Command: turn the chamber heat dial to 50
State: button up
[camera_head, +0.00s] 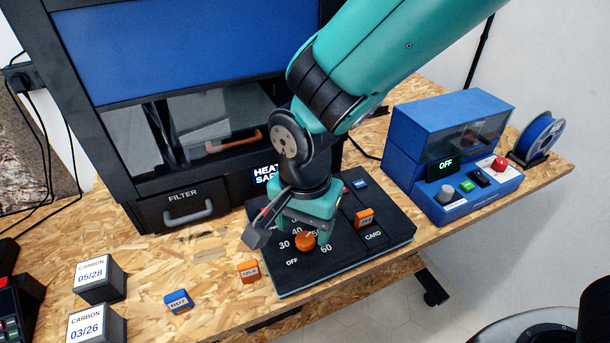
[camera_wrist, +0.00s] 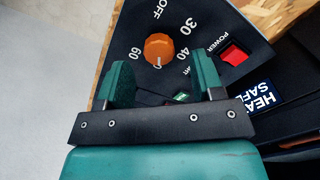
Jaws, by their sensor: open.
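The chamber heat dial is an orange knob (camera_head: 306,241) on a dark control panel (camera_head: 290,277), with OFF, 30, 40 and 60 readable around it. In the wrist view the knob (camera_wrist: 159,47) has a small white mark on its lower edge, pointing between 40 and 60; the number there is hidden or unclear. My gripper (camera_head: 308,226) is over the panel just behind the knob. In the wrist view its fingers (camera_wrist: 164,76) are apart and empty, and the knob lies just beyond their tips, roughly centred between them. Contact cannot be told.
A red POWER button (camera_wrist: 234,54) and a green button (camera_wrist: 183,97) are near the dial. An orange card (camera_head: 364,218) stands in the panel's right side. The printer (camera_head: 190,205) is behind, a blue box (camera_head: 445,135) right, and loose blocks (camera_head: 178,302) left.

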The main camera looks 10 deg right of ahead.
aim_at(306, 238)
notch_tip(306, 238, up, 15)
jog(key=b, duration=0.2)
jog(key=s+d+f+n+y+b, duration=0.2)
jog(key=s+d+f+n+y, duration=0.2)
jog(key=s+d+n, duration=0.6)
jog(key=f+n, duration=0.1)
jog(key=n, duration=0.2)
jog(key=shift+s+f+n, duration=0.15)
jog(key=shift+s+n, duration=0.15)
jog(key=shift+n, duration=0.1)
dwell(1.1)
